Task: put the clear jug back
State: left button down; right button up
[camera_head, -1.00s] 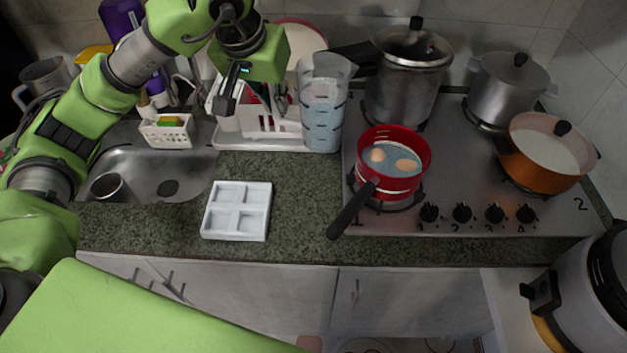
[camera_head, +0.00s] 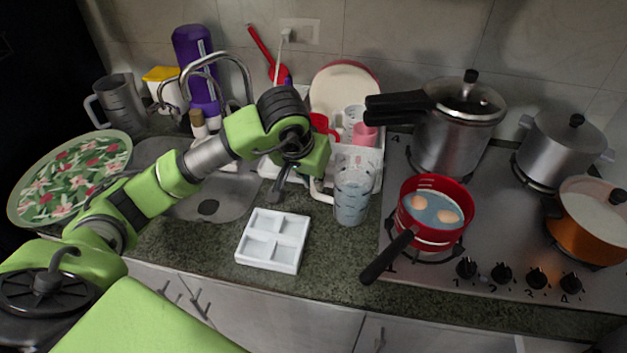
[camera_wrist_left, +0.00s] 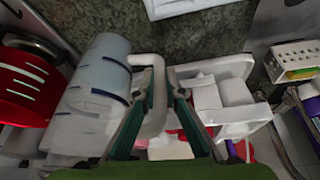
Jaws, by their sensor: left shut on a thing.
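The clear jug (camera_head: 352,192), tall with dark level marks, stands upright on the counter between the dish rack and the stove. Its pale handle (camera_head: 318,192) faces left. In the wrist view the jug (camera_wrist_left: 97,85) fills the left part and its handle (camera_wrist_left: 148,60) reaches in between my fingers. My left gripper (camera_head: 283,188) is low at the jug's left side. The wrist view shows its green fingers (camera_wrist_left: 162,92) shut on the handle. One finger is partly hidden in the head view. My right gripper is not in view.
The dish rack (camera_head: 375,165) with cups is behind the jug. The sink (camera_head: 228,200) is left.

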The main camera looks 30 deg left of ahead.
pick_arm(q)
jog(key=shift+f, duration=0.5)
jog(key=shift+f, duration=0.1)
jog(key=c, duration=2.1)
grip_release()
